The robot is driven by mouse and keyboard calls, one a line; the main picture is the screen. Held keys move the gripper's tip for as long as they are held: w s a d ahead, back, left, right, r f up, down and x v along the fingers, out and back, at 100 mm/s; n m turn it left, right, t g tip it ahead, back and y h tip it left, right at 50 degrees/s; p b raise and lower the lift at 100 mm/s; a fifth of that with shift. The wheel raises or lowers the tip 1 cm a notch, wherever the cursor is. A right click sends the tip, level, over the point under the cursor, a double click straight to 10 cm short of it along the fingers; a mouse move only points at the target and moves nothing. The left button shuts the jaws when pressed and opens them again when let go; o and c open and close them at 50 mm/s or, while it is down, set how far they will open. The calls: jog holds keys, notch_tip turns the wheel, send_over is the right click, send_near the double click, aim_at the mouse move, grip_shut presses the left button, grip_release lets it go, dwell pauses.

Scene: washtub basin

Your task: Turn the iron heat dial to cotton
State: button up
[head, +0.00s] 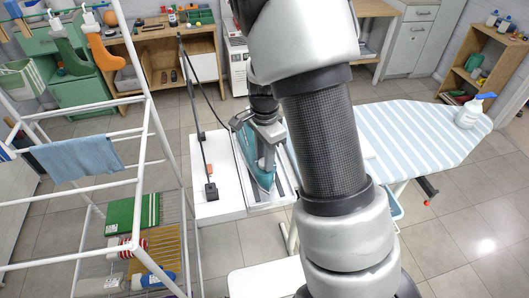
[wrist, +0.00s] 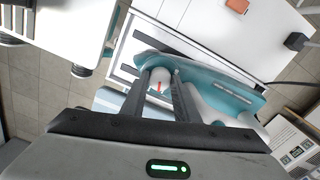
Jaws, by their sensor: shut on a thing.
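The teal and white iron (head: 259,174) rests on a white-edged stand at the end of the ironing board, partly hidden by my arm. It also shows in the wrist view (wrist: 222,98). Its heat dial (wrist: 158,79) is a small pale round knob with a red mark. My gripper (wrist: 160,84) has one finger on each side of the dial and is shut on it. In the head view my gripper (head: 266,135) points down onto the iron. I cannot read any settings around the dial.
The striped ironing board (head: 410,140) extends right, with a spray bottle (head: 470,110) at its far end. A white surface (head: 208,150) left of the iron carries an upright rod and a dark cable. A drying rack (head: 150,130) with a blue cloth (head: 80,158) stands at the left.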

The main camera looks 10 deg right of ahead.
jog(key=m+p, duration=0.2)
jog(key=m, duration=0.1)
jog(key=shift+r+m, duration=0.15)
jog(key=shift+m, duration=0.15)
jog(key=shift+m+p, duration=0.85)
jog(key=shift+m, duration=0.55)
jog(key=o, duration=1.1)
jog(key=shift+c, duration=0.2)
jog(key=shift+f, duration=0.25)
